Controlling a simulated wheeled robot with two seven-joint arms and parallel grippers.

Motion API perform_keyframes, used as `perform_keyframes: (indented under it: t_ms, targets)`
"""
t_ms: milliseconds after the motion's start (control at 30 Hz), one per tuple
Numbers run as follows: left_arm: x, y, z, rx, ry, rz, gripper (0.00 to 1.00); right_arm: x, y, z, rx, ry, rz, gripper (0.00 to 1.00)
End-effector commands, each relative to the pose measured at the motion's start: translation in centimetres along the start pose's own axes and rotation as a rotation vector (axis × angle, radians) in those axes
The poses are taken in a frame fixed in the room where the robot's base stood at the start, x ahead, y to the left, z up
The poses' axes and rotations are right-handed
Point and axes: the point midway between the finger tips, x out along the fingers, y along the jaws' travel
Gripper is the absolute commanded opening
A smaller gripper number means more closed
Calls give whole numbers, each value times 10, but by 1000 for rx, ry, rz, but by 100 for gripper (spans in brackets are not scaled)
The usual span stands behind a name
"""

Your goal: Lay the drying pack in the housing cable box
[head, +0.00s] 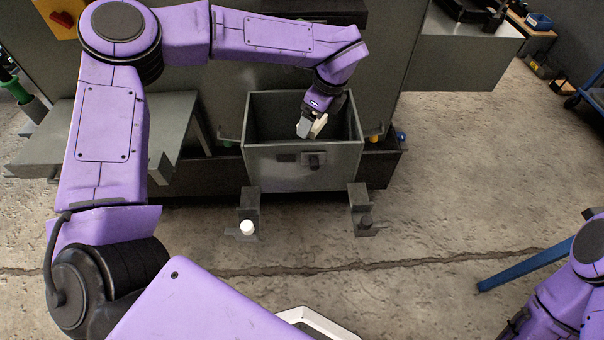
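The housing cable box (263,163) is a grey open-topped box in the middle of the head view, with a dark latch on its front wall. My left gripper (311,127) reaches down into its opening from above, right of the middle. A small off-white piece, apparently the drying pack (319,125), shows between its fingers, so the gripper looks shut on it. The fingers and the box wall hide part of the pack. Whether it touches the box floor cannot be told. My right arm shows at the lower right edge; its gripper is not visible.
Two grey brackets (362,222) stand in front of the box, the left one with a white knob (247,227). A grey side shelf (130,135) lies left of the box. A blue bar (525,266) is at the right. The concrete floor at the right is mostly clear.

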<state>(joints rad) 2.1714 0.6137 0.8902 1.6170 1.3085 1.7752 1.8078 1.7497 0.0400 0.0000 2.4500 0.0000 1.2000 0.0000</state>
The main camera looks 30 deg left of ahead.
Motion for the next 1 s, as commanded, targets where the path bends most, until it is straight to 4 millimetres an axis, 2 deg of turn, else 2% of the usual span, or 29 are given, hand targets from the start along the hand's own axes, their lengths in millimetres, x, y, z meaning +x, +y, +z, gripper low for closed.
perform_keyframes:
  t_ms: [33,133,267,367,600,800,1000]
  targets:
    - [15,-3,-3,-139,0,37,44,20,-2,8,0,0,0,43]
    - [18,-4,-2,-374,3,105,44,30,-3,12,0,0,0,43]
    - [22,-4,-2,-529,3,151,44,36,-3,15,0,0,0,43]
    - [42,-4,-8,-548,2,161,44,38,-4,16,0,0,0,43]
    - [109,-4,-27,-544,3,158,44,48,-4,20,0,0,0,43]
    - [151,-4,-39,-543,3,156,44,54,-5,22,0,0,0,43]
    - [156,4,-7,-545,5,153,44,52,-5,21,0,0,0,43]
